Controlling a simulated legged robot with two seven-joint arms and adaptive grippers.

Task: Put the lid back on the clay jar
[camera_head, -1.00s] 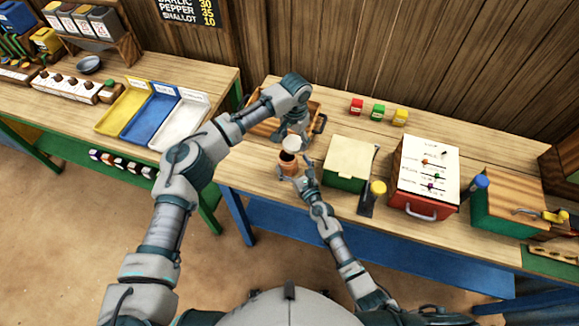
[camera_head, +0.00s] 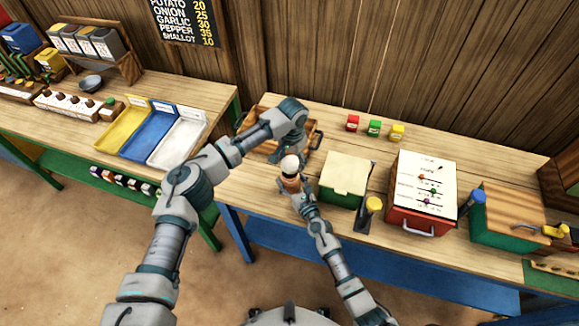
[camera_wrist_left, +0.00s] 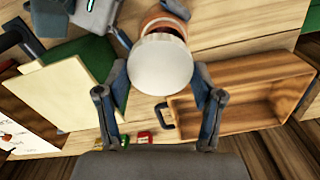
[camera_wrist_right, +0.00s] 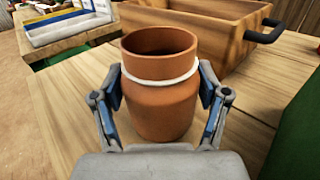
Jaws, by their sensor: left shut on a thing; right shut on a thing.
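The reddish-brown clay jar (camera_wrist_right: 160,112) stands upright on the stall table, its mouth open and a pale band around its neck. My right gripper (camera_wrist_right: 160,88) is shut on the jar's body, one finger on each side. My left gripper (camera_wrist_left: 160,78) is shut on the round white lid (camera_wrist_left: 160,63). In the head view the lid (camera_head: 289,163) appears just above the jar (camera_head: 291,185), hiding most of its mouth. In the left wrist view the jar (camera_wrist_left: 163,22) shows partly behind the lid. The lid is outside the right wrist view, so their exact gap cannot be told.
A wooden tray (camera_wrist_right: 190,32) with dark handles lies behind the jar. A green box with a cream lid (camera_head: 345,174) stands close to its right. Red, green and yellow small boxes (camera_head: 374,128) stand farther back. Bare table lies left of the jar.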

